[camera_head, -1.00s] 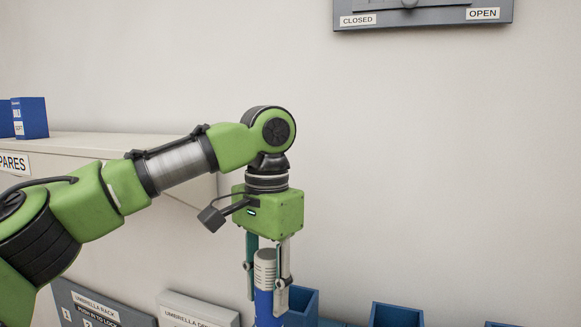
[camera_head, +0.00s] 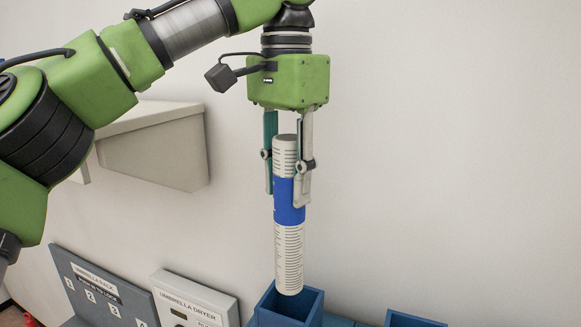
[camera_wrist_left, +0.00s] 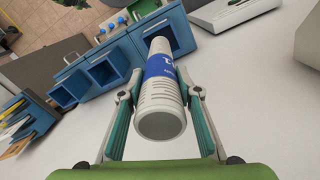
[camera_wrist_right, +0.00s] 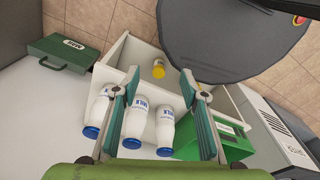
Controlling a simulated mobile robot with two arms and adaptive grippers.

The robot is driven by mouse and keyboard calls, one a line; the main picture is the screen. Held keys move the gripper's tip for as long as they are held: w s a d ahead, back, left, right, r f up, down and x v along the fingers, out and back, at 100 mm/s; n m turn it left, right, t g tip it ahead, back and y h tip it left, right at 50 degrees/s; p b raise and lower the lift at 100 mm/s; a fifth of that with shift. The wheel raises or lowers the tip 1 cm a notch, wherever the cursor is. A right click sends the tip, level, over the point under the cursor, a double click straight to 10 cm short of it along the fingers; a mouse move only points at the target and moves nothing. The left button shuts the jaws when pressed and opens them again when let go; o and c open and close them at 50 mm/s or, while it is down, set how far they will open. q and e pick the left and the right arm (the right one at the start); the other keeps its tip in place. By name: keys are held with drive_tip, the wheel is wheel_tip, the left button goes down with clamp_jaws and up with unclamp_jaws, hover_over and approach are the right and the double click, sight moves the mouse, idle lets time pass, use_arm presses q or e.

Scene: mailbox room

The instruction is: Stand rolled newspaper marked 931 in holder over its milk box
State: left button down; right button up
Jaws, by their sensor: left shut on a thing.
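The rolled newspaper (camera_head: 290,240) is white with print lines and a blue band. My left gripper (camera_head: 287,195) is shut on it around the band. It hangs almost upright, its lower end just above an open blue holder (camera_head: 290,302) and apart from it or only overlapping it in view. In the left wrist view the newspaper (camera_wrist_left: 160,98) points toward one of the blue holders (camera_wrist_left: 172,28). Its number cannot be read. My right gripper (camera_wrist_right: 160,85) is open over a white crate with several milk bottles (camera_wrist_right: 136,120), with nothing between its fingers.
Another blue holder (camera_head: 412,318) stands to the right. An umbrella rack panel (camera_head: 100,290) and an umbrella dryer (camera_head: 195,300) are at lower left. A pale wall shelf (camera_head: 155,145) is behind my left arm. A green case (camera_wrist_right: 64,52) lies beside the crate.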

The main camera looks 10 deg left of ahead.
sight(289, 249)
use_arm(q)
wheel_tip(289, 249, down, 2)
drive_tip(key=shift+w+f, duration=0.35)
drive_tip(key=shift+f, duration=0.25)
drive_tip(key=f, duration=0.1)
drive_tip(key=w+f, duration=0.1)
drive_tip(key=shift+f, duration=0.35)
drive_tip(key=shift+s+f, duration=0.25)
drive_tip(key=shift+f, duration=0.05)
drive_tip(key=shift+s+f, duration=0.15)
drive_tip(key=shift+f, duration=0.2)
wheel_tip(289, 249, down, 4)
drive_tip(key=shift+r+b, duration=0.2)
drive_tip(key=shift+b, duration=0.15)
drive_tip(key=shift+f, duration=0.95)
use_arm(e)
drive_tip(key=shift+w+d+f, duration=0.25)
drive_tip(key=shift+d+f, duration=0.1)
drive_tip(key=shift+f, duration=0.2)
